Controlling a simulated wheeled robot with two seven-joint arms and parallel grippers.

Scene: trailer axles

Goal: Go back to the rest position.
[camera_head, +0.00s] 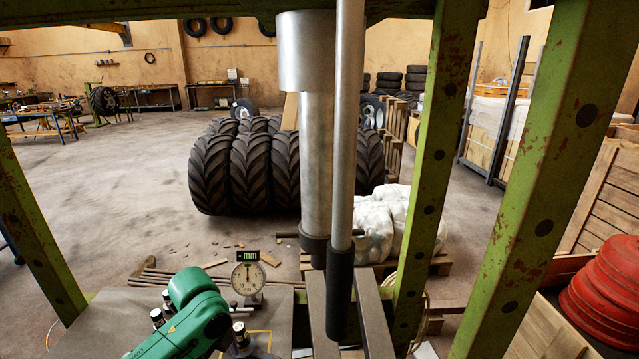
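Neither of my grippers can be made out in the head view. A teal rounded part with a small yellow mark (188,310) shows at the bottom left, over a grey plate; no fingers are visible on it, and I cannot tell for sure whether it is one of my arm links. A green press frame (440,150) with worn paint stands close in front. A thick steel cylinder (303,110) and a thinner rod with a black lower end (342,200) hang down in its middle, above grey bars (372,315).
A dial gauge with a "- mm" display (248,277) stands on the grey plate (110,318). Large tractor tyres (255,170) stand behind the press. White wrapped bundles (385,222) lie on a pallet. Red stacked rings (607,290) and wooden crates are at right. Open floor lies at left.

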